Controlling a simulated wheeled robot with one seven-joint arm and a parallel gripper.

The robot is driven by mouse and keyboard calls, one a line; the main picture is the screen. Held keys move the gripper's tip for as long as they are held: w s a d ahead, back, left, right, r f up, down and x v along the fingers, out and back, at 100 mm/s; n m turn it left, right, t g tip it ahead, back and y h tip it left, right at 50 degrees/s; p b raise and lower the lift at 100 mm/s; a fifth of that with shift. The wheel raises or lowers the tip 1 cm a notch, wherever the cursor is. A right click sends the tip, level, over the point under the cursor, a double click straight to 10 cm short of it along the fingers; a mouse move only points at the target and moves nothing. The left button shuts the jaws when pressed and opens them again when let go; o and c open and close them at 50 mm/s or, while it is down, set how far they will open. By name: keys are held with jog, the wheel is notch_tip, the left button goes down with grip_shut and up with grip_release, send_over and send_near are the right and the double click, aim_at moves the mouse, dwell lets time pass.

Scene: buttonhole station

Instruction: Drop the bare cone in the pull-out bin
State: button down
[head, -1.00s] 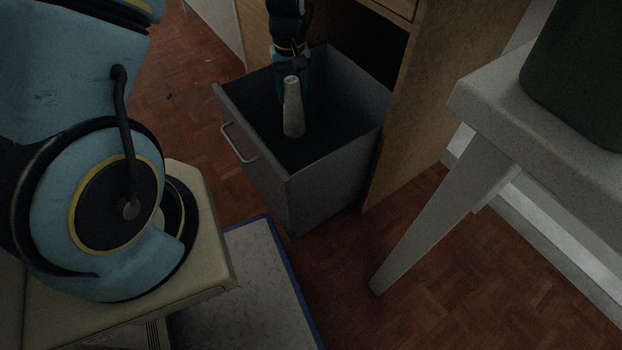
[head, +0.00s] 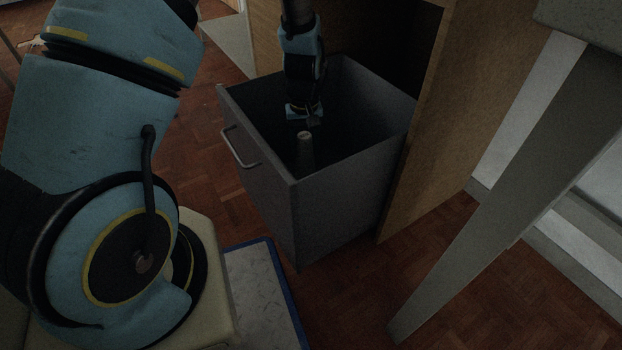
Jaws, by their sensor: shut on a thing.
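The wooden cabinet (head: 455,120) stands behind and right of the bin. A grey table leg (head: 500,200) slants across the right. A pale mat with a blue edge (head: 262,290) lies on the parquet floor in front of the bin.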

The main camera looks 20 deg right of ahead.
aim_at(305, 136)
notch_tip(305, 136, down, 7)
jog(key=b, duration=0.2)
jog(key=shift+f+b, duration=0.2)
jog(key=shift+b, duration=0.15)
jog(key=shift+f, duration=0.1)
jog(key=shift+f, duration=0.55)
jog(key=shift+c, duration=1.1)
grip_release()
jog(key=shift+r, duration=0.1)
notch_tip(305, 136, up, 13)
jog(key=p, duration=0.5)
